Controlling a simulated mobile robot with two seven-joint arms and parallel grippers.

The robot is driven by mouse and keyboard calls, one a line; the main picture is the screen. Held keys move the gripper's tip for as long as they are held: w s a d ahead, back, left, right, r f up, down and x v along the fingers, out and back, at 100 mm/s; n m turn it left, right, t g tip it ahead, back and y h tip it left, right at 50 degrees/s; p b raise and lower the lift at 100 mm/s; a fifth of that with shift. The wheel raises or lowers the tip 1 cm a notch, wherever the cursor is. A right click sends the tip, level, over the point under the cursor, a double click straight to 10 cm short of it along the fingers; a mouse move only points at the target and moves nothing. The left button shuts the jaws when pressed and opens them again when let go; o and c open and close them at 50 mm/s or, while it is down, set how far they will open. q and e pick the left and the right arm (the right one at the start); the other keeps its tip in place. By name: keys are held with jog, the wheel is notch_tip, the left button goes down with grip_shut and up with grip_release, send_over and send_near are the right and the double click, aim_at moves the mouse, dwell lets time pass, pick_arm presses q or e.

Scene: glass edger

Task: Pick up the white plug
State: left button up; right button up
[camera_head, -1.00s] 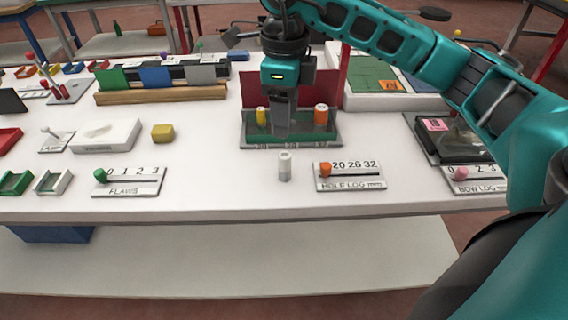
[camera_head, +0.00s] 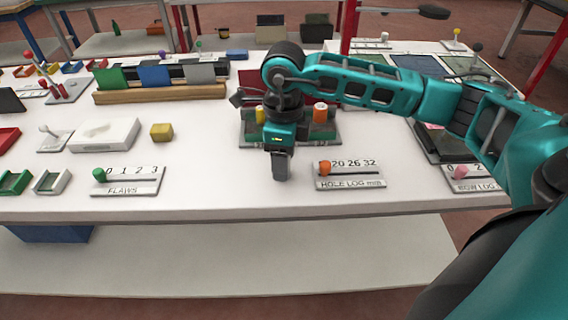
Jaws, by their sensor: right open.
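My right gripper (camera_head: 280,170) points down over the front part of the white table, between the FLAWS and HOLE LOG plates. It is open. The white plug is hidden now; the gripper covers the spot where it stood a second ago. Whether the plug is between the fingers cannot be seen. Behind the gripper is the green plug stand (camera_head: 322,141), holding an orange plug (camera_head: 320,112) and a yellow plug (camera_head: 260,114). My left gripper is not in view.
The HOLE LOG plate (camera_head: 350,183) with an orange knob is close on the right. The FLAWS plate (camera_head: 130,188) lies farther left, and a yellow block (camera_head: 162,132) sits behind it. The table's front edge is just below the gripper.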

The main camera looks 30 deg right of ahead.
grip_shut()
dwell(0.4)
jog(key=shift+r, duration=0.1)
